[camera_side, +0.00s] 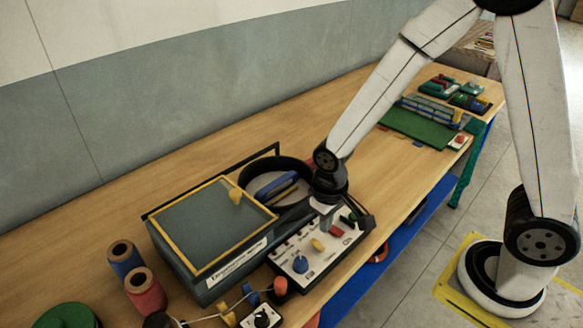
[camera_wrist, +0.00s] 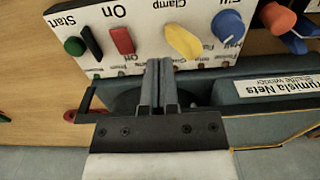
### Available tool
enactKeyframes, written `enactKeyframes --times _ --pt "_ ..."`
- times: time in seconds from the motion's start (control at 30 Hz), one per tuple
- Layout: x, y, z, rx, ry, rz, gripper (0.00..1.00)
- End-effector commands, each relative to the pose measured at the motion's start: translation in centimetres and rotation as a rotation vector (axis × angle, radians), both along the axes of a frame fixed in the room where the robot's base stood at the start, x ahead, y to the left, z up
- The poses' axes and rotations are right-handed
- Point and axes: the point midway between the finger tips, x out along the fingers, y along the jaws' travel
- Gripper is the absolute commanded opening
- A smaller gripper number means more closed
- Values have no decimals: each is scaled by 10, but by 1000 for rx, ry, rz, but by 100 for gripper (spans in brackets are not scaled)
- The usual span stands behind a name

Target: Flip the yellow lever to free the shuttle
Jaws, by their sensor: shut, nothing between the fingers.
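The yellow lever (camera_side: 318,244) is on a white control panel (camera_side: 290,262), between a blue knob (camera_side: 300,264) and a red switch (camera_side: 337,231). In the wrist view the yellow lever (camera_wrist: 183,42) sits under the upside-down word "Clamp". My gripper (camera_wrist: 160,66) is shut and empty. In the wrist view its fingertips appear at the panel's edge, just below and left of the lever; I cannot tell whether they touch anything. In the side view my gripper (camera_side: 322,205) is over the panel's far edge. A blue and tan piece (camera_side: 277,186), possibly the shuttle, lies in a dark round housing.
A lidded box with a yellow frame (camera_side: 215,230) stands left of the panel. Spools (camera_side: 145,290) and an orange knob (camera_side: 280,286) are near the front. A green switch (camera_wrist: 75,46) is at the panel's other end. Bare wood shows along the wall.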

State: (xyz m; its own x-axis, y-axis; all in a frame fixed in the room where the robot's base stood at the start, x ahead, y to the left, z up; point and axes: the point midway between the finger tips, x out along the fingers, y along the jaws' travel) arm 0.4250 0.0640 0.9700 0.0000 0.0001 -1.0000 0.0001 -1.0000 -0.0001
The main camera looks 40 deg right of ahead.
Motion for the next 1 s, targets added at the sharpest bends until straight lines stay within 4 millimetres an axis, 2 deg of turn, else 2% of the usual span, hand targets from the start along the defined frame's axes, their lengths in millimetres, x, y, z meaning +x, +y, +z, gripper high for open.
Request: enactKeyframes --times 0.7,1.0 --pt "1 -7 40 0 -2 0 0" --pt "0 -8 46 0 0 0 0"
